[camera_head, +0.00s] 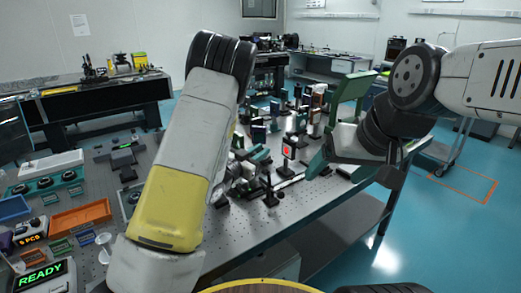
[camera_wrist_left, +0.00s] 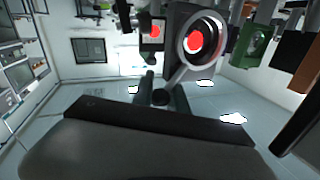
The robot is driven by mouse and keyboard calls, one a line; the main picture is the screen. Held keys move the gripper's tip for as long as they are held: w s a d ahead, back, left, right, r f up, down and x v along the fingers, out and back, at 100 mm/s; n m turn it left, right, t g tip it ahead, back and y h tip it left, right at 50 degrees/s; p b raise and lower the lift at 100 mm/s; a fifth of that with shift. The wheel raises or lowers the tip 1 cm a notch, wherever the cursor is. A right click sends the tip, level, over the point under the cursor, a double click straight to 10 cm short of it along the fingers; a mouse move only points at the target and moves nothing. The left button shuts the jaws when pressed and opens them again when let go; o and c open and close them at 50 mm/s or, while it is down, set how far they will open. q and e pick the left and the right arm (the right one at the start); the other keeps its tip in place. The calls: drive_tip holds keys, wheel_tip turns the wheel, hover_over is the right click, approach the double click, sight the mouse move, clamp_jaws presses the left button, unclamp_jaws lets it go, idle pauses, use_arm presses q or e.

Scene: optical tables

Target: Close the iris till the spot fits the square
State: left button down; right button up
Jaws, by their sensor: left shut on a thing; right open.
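The iris (camera_wrist_left: 222,35) is a dark mount with a pale ring, and a red disc of light shows inside it in the left wrist view. A pale lever (camera_wrist_left: 176,76) runs down and left from the ring. My left gripper (camera_wrist_left: 160,97) is shut on the lever at its lower end; the contact is partly hidden. A dark-framed screen (camera_wrist_left: 155,43) with a red spot stands beyond, left of the iris. It also shows in the head view (camera_head: 288,151), where the square is too small to make out. My right gripper (camera_head: 328,128) is open, right of the screen.
Optics on posts crowd the table around the screen. An orange tray (camera_head: 80,218), a blue tray (camera_head: 13,208) and a "READY" display (camera_head: 42,275) are at the left. The table's right edge borders open blue floor (camera_head: 440,235).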

idle(0.7)
use_arm(q)
drive_tip(key=shift+w+a+r+n+g, duration=0.3)
drive_tip(key=shift+w+a+n, duration=0.15)
drive_tip(key=shift+n, duration=0.35)
drive_tip(key=shift+w+a+n+g+y, duration=0.2)
drive_tip(key=shift+w+n, duration=0.1)
drive_tip(key=shift+n, duration=0.25)
drive_tip(key=shift+w+a+n+g+y, duration=0.1)
drive_tip(key=shift+w+n+g, duration=0.15)
drive_tip(key=shift+n, duration=0.3)
drive_tip(key=c, duration=1.3)
unclamp_jaws()
drive_tip(key=shift+s+r, duration=0.1)
drive_tip(key=f+v, duration=0.1)
drive_tip(key=v, duration=0.6)
drive_tip(key=shift+s+a+r, duration=0.2)
drive_tip(key=shift+s+r, duration=0.05)
drive_tip(key=shift+r, duration=0.2)
